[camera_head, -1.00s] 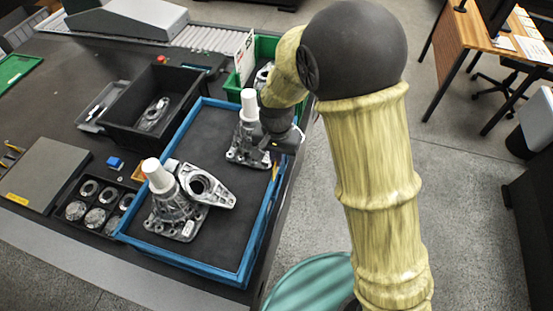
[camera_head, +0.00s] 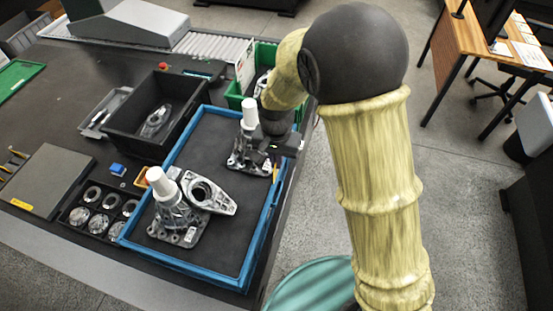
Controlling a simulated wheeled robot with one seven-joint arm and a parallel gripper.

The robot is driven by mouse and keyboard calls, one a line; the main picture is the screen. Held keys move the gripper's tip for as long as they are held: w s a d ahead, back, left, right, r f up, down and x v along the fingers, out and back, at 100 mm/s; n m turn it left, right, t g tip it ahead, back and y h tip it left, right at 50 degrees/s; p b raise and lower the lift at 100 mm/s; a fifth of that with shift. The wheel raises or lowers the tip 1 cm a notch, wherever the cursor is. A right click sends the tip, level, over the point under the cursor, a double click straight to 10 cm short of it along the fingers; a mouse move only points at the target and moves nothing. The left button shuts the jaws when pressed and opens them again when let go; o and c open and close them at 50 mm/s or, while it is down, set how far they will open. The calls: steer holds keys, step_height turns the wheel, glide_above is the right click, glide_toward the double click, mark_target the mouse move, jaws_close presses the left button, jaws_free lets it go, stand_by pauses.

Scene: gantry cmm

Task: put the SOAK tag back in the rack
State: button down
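I cannot make out the word SOAK on anything, and I cannot tell which thing is the rack. A small white card (camera_head: 245,68) stands upright at the left end of the green crate (camera_head: 233,97), its print too small to read. My gripper (camera_head: 274,147) points down over the right edge of the blue-rimmed tray (camera_head: 187,265), beside a grey casting with a white cap (camera_head: 250,112). A thin yellow strip (camera_head: 275,172) shows just below the gripper. The fingers are dark and partly hidden by my arm, so I cannot see whether they are open.
A second white-capped casting (camera_head: 170,208) and a flat metal part (camera_head: 212,194) lie in the blue tray. A black bin (camera_head: 125,138) and a box of round parts (camera_head: 72,217) stand to the left. A blue block (camera_head: 117,169) is on the table.

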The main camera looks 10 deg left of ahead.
steer(key=shift+r+p, duration=0.6)
steer(key=shift+r, duration=0.25)
steer(key=w+d+f, duration=0.2)
steer(key=d+f, duration=0.2)
steer(key=d, duration=0.4)
steer(key=w+d+f, duration=0.3)
steer(key=d+f, duration=0.2)
steer(key=d, duration=0.4)
steer(key=w+d+f+n, duration=0.1)
steer(key=d+f, duration=0.3)
steer(key=d, duration=0.4)
steer(key=shift+w+d+f, duration=0.2)
steer(key=shift+w, duration=0.7)
